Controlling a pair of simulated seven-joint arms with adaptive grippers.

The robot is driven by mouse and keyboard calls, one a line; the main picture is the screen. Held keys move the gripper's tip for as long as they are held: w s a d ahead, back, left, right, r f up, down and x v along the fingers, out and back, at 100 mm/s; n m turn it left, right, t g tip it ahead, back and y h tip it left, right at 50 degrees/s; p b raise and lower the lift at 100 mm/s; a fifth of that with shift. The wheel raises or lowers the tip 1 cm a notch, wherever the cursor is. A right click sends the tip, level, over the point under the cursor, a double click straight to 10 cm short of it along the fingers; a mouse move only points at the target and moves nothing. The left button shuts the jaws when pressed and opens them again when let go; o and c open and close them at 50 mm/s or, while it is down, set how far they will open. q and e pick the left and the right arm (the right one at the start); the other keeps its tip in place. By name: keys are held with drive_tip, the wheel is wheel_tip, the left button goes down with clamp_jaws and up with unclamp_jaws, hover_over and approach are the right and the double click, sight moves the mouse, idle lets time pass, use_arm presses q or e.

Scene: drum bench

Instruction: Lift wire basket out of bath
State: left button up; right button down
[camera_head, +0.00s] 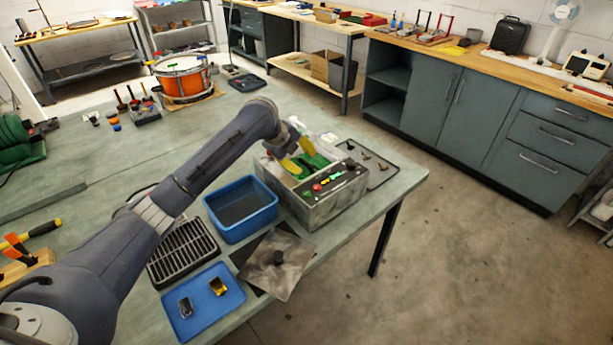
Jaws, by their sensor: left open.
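The bath (322,211) is a grey metal box with a black control panel at the front right edge of the bench. Its top is open and green shows inside (318,160). The wire basket cannot be made out clearly; the green shape in the bath may be part of it. My left gripper (299,158) reaches over the bath's opening from the left, its yellow fingers apart and pointing down at the green. My arm and the fingers hide part of the opening. I cannot tell whether the fingers touch anything. My right gripper is not in view.
A blue tub (241,211) stands left of the bath. A black slatted rack (182,253), a metal lid with a knob (278,275) and a blue tray (190,318) with small parts lie nearer. A dark tray (380,178) lies behind the bath. An orange drum (184,83) stands farther back.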

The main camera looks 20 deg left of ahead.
sight(306, 163)
use_arm(q)
drive_tip(key=shift+x, duration=2.25)
drive_tip(key=shift+a, duration=0.2)
drive_tip(key=shift+c, duration=0.3)
clamp_jaws()
